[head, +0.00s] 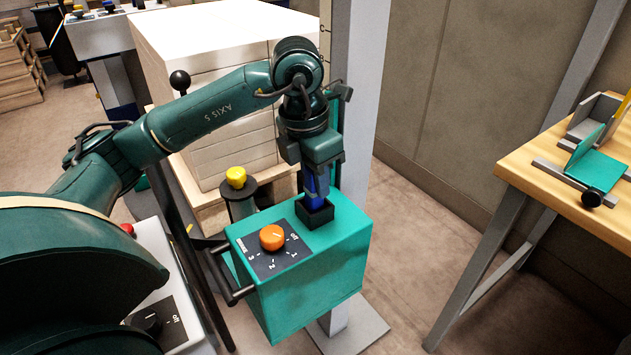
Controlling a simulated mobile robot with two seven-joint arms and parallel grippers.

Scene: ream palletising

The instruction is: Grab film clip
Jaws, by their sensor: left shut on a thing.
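The film clip (316,186) looks like the blue upright piece above a black square holder (316,213) on top of the teal box (335,240). My left gripper (318,170) points down over the holder and is shut on the clip's upper part. The clip's lower end is hidden by the holder's rim, and I cannot tell whether it still sits inside. My right gripper is not in view.
An orange knob (271,237) on a numbered dial sits left of the holder. A grey post (355,110) rises behind the box. A pale stack (215,60) stands at the back left, with a yellow-topped spindle (236,178) before it. A wooden bench (560,160) is at right; floor between is clear.

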